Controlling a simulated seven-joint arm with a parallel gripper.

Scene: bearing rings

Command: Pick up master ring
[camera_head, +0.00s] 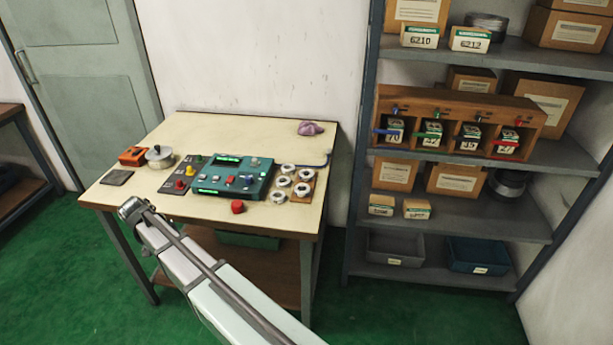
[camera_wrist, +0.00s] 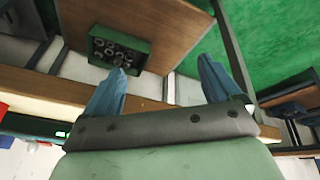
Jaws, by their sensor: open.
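Several silver rings (camera_head: 288,169) sit at the right of the worktable, some of them on a brown board (camera_head: 309,181). A larger round metal piece (camera_head: 160,158) with a dark knob stands at the table's left; I cannot tell which piece is the master ring. My gripper (camera_head: 132,207) is near the table's front left edge, apart from all these rings. In the wrist view its two bluish fingers (camera_wrist: 160,84) are spread with nothing held between them. That view also shows a green bin (camera_wrist: 142,58) with several rings in it below the tabletop.
An orange box (camera_head: 132,156), a dark plate (camera_head: 117,177) and a purple cloth (camera_head: 310,128) also lie there. A shelf rack (camera_head: 455,220) stands right. The table's back is mostly clear.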

